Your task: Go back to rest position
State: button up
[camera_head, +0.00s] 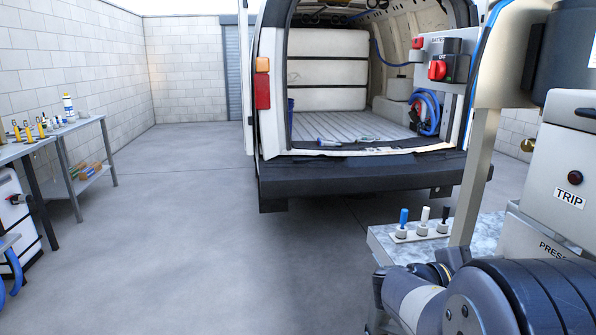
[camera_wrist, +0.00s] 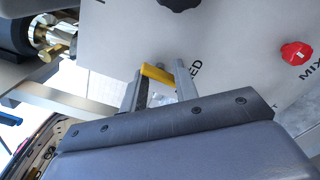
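In the wrist view my gripper (camera_wrist: 157,80) has its two grey fingers apart, pointing at a light grey panel (camera_wrist: 235,30). A yellow lever or handle (camera_wrist: 157,73) shows at the fingertips, between them. The fingers do not look closed on it, though whether one touches it is hard to tell. In the head view my arm comes in at the lower right, in front of the machine with the TRIP label (camera_head: 569,197). My gripper is hidden or out of frame there.
The panel carries a red knob (camera_wrist: 296,53) and a black knob (camera_wrist: 180,3). A brass fitting (camera_wrist: 52,40) is at the left. A metal table (camera_head: 440,252) with three coloured-top pegs stands beside my arm. An open van (camera_head: 360,180) stands behind. The floor (camera_head: 200,250) at centre left is clear.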

jog(key=shift+m, duration=0.4)
